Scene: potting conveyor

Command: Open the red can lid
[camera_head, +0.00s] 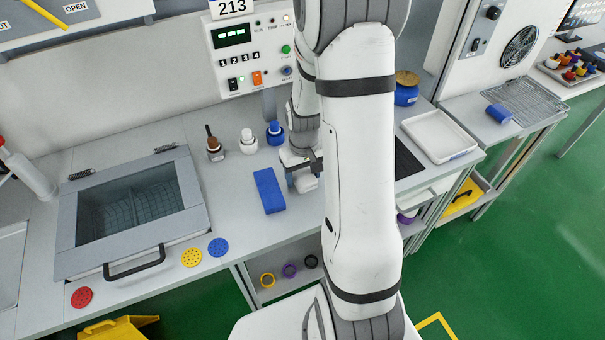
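No red can with a lid can be made out. A red perforated disc (82,297) lies flat at the front left edge of the counter. A blue can (406,95) with a tan lid stands on the counter right of my arm. My gripper (304,180) is low over the counter, just right of a blue block (268,190). My arm partly hides it, and its fingers are too small to read. The red disc is far to its left.
A glass-topped basin lid with a black handle (135,263) fills the left counter. Yellow (191,257) and blue (218,247) discs lie near the front edge. Small bottles (248,141) stand below the control panel (253,55). A white tray (438,136) lies right of my arm.

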